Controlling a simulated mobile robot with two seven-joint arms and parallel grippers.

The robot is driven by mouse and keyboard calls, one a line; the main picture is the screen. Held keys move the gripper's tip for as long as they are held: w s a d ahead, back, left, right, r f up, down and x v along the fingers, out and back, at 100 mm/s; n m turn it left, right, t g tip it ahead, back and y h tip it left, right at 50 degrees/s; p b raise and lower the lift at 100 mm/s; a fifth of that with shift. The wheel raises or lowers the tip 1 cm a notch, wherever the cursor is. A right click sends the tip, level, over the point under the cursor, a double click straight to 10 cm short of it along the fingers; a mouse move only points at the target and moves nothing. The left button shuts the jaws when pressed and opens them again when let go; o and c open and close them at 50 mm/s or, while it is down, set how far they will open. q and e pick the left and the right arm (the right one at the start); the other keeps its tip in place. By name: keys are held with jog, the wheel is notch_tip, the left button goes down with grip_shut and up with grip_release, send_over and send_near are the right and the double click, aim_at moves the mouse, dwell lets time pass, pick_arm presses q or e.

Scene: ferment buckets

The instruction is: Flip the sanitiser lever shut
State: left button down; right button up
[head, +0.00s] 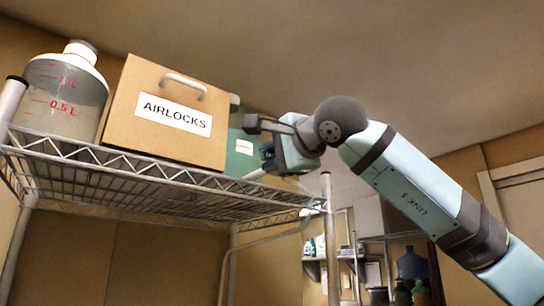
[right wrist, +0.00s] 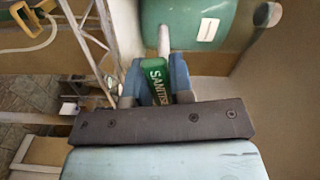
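The sanitiser lever (right wrist: 157,82) is a green handle with white lettering that reads "SANIT…" before it is cut off. In the right wrist view it sits between the blue fingers of my right gripper (right wrist: 157,85), with no clear gap on either side. A pale stem joins it to the green container (right wrist: 180,15). In the head view the green container (head: 240,152) stands on the shelf, partly behind the airlocks box. My right gripper (head: 268,158) is at its right side, and the lever is mostly hidden there. My left gripper is not in view.
The wire shelf (head: 170,180) holds a cardboard box marked AIRLOCKS (head: 150,130) and a large clear jug (head: 65,90) to the left. A shelf post (head: 330,235) rises close below my right gripper. More shelving with bottles stands in the background.

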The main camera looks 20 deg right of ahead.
jog(key=shift+m+b, duration=0.3)
grip_shut()
jog(key=shift+r+m, duration=0.2)
jog(key=shift+m, duration=0.3)
jog(key=shift+r+m+b, duration=0.3)
jog(key=shift+m+b, duration=0.05)
jog(key=shift+m, duration=0.15)
jog(key=o, duration=0.8)
grip_release()
jog(key=shift+s, duration=0.1)
